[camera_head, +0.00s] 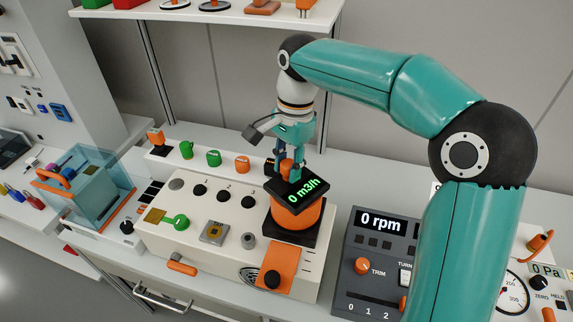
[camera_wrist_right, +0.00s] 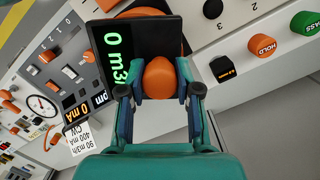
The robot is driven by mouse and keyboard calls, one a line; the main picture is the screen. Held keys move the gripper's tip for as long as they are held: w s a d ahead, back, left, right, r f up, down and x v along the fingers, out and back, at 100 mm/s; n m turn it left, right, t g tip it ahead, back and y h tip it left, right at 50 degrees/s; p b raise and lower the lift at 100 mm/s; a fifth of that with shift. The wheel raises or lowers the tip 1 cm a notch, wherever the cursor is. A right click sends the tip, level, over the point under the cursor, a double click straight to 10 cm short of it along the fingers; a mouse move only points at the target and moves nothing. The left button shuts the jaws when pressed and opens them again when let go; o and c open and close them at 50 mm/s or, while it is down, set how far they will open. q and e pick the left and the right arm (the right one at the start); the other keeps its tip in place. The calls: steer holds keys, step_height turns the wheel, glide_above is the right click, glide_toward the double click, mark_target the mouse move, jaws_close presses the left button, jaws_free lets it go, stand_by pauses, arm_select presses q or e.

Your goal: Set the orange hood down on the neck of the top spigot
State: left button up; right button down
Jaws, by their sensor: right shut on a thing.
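The orange hood (camera_wrist_right: 160,78) is a small rounded cap between the two fingers of my right gripper (camera_wrist_right: 160,92) in the right wrist view. My right gripper is shut on it. In the head view the right gripper (camera_head: 290,168) points down, with a bit of the orange hood showing beside its fingers. Just below is a round orange housing (camera_head: 297,216) with a black display reading 0 m3/h (camera_head: 303,191). The neck of the top spigot is hidden behind the gripper and display, so I cannot tell whether the hood touches it. My left gripper is out of view.
The housing stands on a cream panel (camera_head: 205,245) with black knobs and a green knob (camera_head: 181,222). A grey rpm console (camera_head: 375,245) is close on the right. Behind is a white ledge with coloured caps (camera_head: 214,158). A clear box (camera_head: 85,182) stands left.

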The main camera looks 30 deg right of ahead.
steer(key=shift+f, duration=0.1)
stand_by(0.3)
steer(key=c, duration=0.7)
jaws_free()
steer(key=r, duration=0.4)
steer(key=d+r, duration=0.1)
steer(key=r, duration=0.6)
steer(key=shift+w+d+r, duration=0.15)
steer(key=shift+d+r, duration=0.05)
steer(key=shift+r, duration=0.2)
